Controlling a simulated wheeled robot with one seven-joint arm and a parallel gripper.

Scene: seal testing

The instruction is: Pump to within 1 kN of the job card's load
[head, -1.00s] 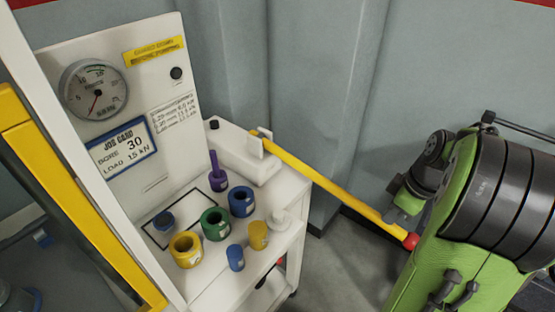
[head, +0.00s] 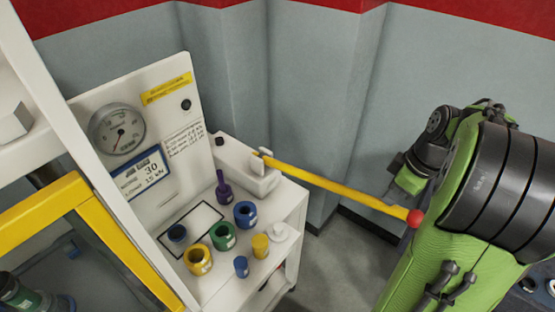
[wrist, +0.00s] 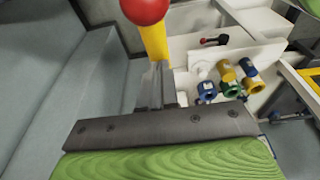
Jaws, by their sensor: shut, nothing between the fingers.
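The job card (head: 140,172) on the white panel reads bore 30, load 15 kN. The round gauge (head: 118,128) above it has its needle pointing down-left; its exact reading is too small to tell. The yellow pump lever (head: 330,183) runs from the white pump block (head: 245,175) to a red knob (head: 415,217). The knob also shows at the top of the wrist view (wrist: 145,8). My gripper (wrist: 155,85) is shut and empty, its fingers close to the lever near the knob. Whether they touch it I cannot tell. In the head view my arm hides the fingertips.
A yellow-framed guard (head: 60,205) stands at left. A bore table (head: 183,140) is on the panel. Grey walls stand behind.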

